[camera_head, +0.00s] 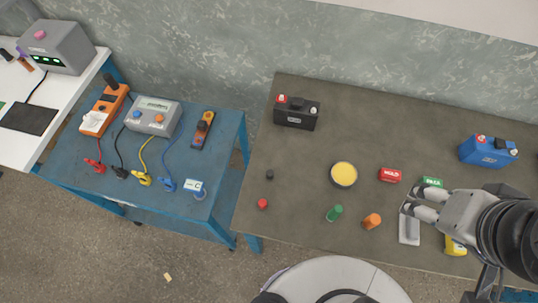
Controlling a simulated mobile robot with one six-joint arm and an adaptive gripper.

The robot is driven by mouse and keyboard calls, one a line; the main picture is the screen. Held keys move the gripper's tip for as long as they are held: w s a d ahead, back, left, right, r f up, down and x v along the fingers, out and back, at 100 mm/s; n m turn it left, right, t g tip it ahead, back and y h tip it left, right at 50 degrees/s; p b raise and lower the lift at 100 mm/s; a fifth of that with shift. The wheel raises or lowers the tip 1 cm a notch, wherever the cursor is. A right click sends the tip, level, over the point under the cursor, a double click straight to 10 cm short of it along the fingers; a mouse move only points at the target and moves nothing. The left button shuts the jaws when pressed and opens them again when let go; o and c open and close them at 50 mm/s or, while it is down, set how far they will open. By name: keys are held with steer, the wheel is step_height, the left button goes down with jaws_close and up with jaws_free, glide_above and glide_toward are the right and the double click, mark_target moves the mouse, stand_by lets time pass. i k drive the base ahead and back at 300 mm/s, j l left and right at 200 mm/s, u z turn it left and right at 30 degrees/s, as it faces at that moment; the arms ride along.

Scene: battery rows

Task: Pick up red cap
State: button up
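The small round red cap (262,203) sits on the brown table, near its left front edge. A small dark cap (270,174) sits just behind it. My gripper (406,201) is over the right part of the table, far to the right of the red cap. Its two fingers point left and stand apart, with nothing visible between them.
A black battery (297,113), a yellow-topped round tin (344,174), a red block (390,175), a green cylinder (334,213), an orange cylinder (372,221) and a blue battery (488,152) share the brown table (300,200). A blue table (160,180) with testers stands left, across a gap.

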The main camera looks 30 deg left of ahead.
mark_target(262, 203)
steer(key=u, duration=1.85)
steer(key=j+z, duration=0.1)
steer(key=j, duration=0.5)
